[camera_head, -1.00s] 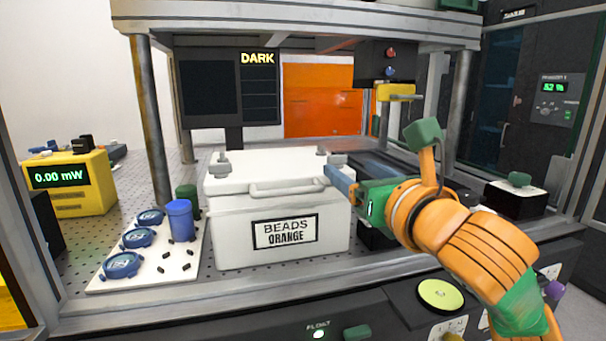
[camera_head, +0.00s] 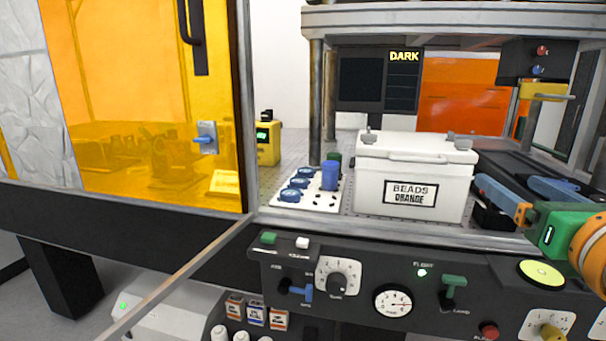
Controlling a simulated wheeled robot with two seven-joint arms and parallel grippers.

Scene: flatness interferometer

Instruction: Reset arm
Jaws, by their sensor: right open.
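My right gripper (camera_head: 507,184) is at the right of the head view, at the right end of the white box labelled BEADS ORANGE (camera_head: 430,172). Its blue fingers are spread apart with nothing between them. Its green and orange wrist (camera_head: 590,250) runs out of the right edge. The box stands closed on the perforated bench, and I cannot tell whether the near finger touches it. My left gripper is not in view.
A tray (camera_head: 322,201) with blue round parts and a blue cup (camera_head: 330,176) stands left of the box. A control panel (camera_head: 370,265) with knobs and levers runs along the front. An orange see-through door (camera_head: 150,90) with a frame edge stands at the left.

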